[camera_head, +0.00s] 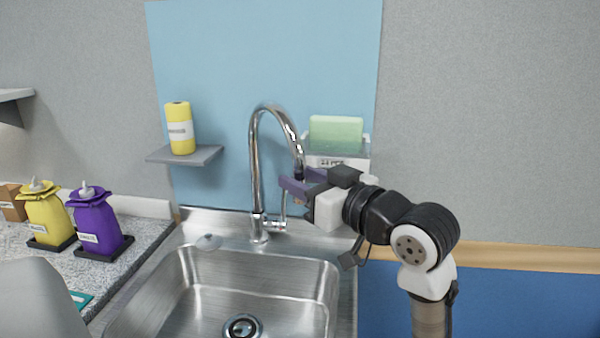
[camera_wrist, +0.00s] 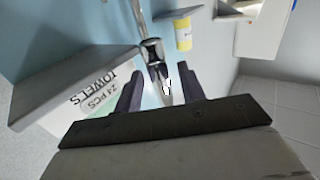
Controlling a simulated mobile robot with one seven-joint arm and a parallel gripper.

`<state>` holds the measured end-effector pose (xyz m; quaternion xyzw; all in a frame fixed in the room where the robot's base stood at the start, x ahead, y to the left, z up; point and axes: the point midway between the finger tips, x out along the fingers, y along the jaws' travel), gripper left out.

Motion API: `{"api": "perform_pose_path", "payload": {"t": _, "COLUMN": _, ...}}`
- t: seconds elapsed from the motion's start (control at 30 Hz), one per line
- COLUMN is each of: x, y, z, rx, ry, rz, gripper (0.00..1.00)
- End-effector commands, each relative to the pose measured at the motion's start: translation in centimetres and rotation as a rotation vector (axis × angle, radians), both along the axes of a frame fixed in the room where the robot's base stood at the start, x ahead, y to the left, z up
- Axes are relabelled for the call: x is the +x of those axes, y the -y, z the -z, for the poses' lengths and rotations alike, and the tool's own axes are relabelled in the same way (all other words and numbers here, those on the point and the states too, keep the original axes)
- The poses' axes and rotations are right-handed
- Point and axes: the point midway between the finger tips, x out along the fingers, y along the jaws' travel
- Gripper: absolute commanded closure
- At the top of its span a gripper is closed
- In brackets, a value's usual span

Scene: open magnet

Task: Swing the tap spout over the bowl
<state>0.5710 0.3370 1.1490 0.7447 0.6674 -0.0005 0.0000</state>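The chrome tap (camera_head: 256,165) stands at the back of the sink in the head view. Its spout (camera_head: 288,122) arches to the right, and its dark tip hangs at my gripper's fingers. The steel sink bowl (camera_head: 300,285) lies in front, empty, with a round drain. My gripper (camera_head: 297,180) is at the spout tip, to the right of the tap column. In the wrist view the fingers (camera_wrist: 160,74) are apart, with chrome tap parts (camera_wrist: 152,50) between and beyond them. I cannot tell whether a finger touches the spout.
A box of towels (camera_head: 345,155) with a green top stands right behind my gripper. Yellow (camera_head: 46,215) and purple (camera_head: 95,220) dispensers stand on the left counter. The space above the bowl is clear.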

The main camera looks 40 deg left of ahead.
Motion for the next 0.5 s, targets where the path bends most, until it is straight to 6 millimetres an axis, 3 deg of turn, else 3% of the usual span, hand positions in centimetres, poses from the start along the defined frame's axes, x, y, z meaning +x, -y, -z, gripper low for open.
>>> {"api": "perform_pose_path", "payload": {"t": 0.13, "x": 0.12, "y": -1.00, "z": -0.03, "rx": 0.000, "ry": 0.000, "rz": 0.000, "gripper": 0.60}}
{"api": "perform_pose_path", "payload": {"t": 0.43, "x": 0.14, "y": -1.18, "z": 0.04, "rx": 0.000, "ry": 0.001, "rz": 0.001, "gripper": 0.60}}
{"api": "perform_pose_path", "payload": {"t": 0.5, "x": 0.14, "y": -1.17, "z": 0.03, "rx": 0.000, "ry": 0.001, "rz": 0.001, "gripper": 0.70}}
